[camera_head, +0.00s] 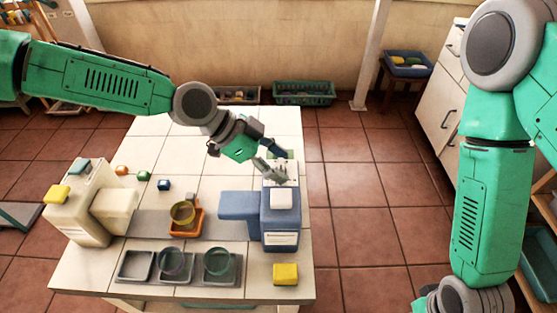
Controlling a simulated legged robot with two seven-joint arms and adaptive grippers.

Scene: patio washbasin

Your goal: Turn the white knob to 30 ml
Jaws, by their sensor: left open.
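A blue dispenser (281,226) stands at the right side of the tiled table. A white square piece (281,199) sits on its top, and a pale marked panel (293,170) lies behind it. I cannot tell for sure which part is the white knob, and its setting is too small to read. My left gripper (279,178) is open over the panel, its fingers pointing down and right, just behind the white piece. Whether the fingers touch anything is unclear. My right arm hangs at the right edge; its gripper is out of view.
A cream dispenser (83,211) stands at the left. An orange holder with a yellow cup (183,214) is between the dispensers. Dark trays (136,267), two holding clear cups, line the front. A yellow block (285,274) lies front right. Floor right of the table is clear.

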